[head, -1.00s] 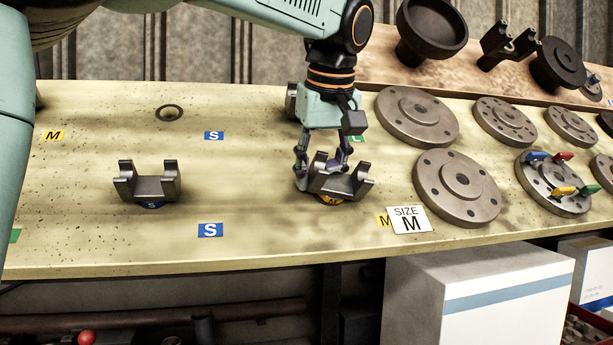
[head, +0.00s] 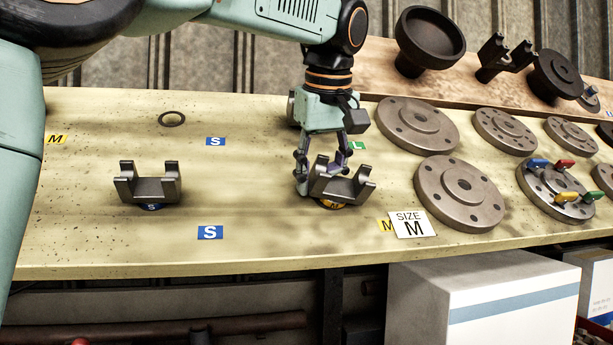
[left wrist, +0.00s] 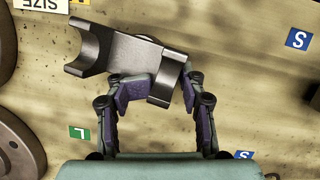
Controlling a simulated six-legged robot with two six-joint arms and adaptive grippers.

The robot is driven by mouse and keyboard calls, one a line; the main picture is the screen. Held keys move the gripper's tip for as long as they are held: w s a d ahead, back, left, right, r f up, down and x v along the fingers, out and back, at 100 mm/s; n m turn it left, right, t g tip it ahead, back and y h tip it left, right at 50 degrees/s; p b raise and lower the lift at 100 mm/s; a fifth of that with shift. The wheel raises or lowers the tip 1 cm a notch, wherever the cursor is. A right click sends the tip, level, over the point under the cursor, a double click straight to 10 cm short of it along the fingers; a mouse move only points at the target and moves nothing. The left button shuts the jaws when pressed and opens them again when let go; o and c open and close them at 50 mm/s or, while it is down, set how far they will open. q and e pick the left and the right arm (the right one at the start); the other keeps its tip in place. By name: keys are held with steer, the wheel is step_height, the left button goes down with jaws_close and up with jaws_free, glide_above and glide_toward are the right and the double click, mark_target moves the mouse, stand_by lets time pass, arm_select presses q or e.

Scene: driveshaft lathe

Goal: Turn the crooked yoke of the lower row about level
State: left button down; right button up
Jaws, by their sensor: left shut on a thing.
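The crooked yoke (head: 343,187) of the lower row sits tilted on a yellow M disc (head: 334,205), its right side turned toward the front. In the left wrist view this steel yoke (left wrist: 124,48) lies slantwise. My left gripper (head: 324,178) is shut on the yoke's left arm, with one finger on each side of it; in the left wrist view my left gripper (left wrist: 155,90) has its pads against that arm. Another yoke (head: 148,184) stands level at the left on a blue S disc (head: 153,207). My right gripper is not in view.
Round steel flanges (head: 459,194) fill the bench to the right. A SIZE M card (head: 412,224) stands near the front edge. The bench between the two yokes is clear.

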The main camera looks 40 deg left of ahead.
mark_target(335, 178)
arm_select(q)
steer(key=shift+w+d+f, duration=0.35)
steer(key=shift+d, duration=0.05)
steer(key=shift+n+h+b, duration=0.3)
steer(key=shift+n+b, duration=0.4)
steer(key=shift+b, duration=0.6)
steer(key=shift+a, duration=0.1)
steer(key=c, duration=1.2)
jaws_free()
steer(key=shift+f, duration=0.1)
steer(key=o, duration=0.4)
steer(key=shift+w+d+f, duration=0.1)
steer(key=shift+w+d, duration=0.1)
steer(key=shift+w, duration=0.25)
steer(key=shift+w+d+f, duration=0.1)
steer(key=shift+w+d, duration=0.05)
steer(key=shift+w, duration=0.3)
steer(key=shift+o, duration=1.4)
steer(key=shift+s+a, duration=0.1)
steer(key=shift+s, duration=0.05)
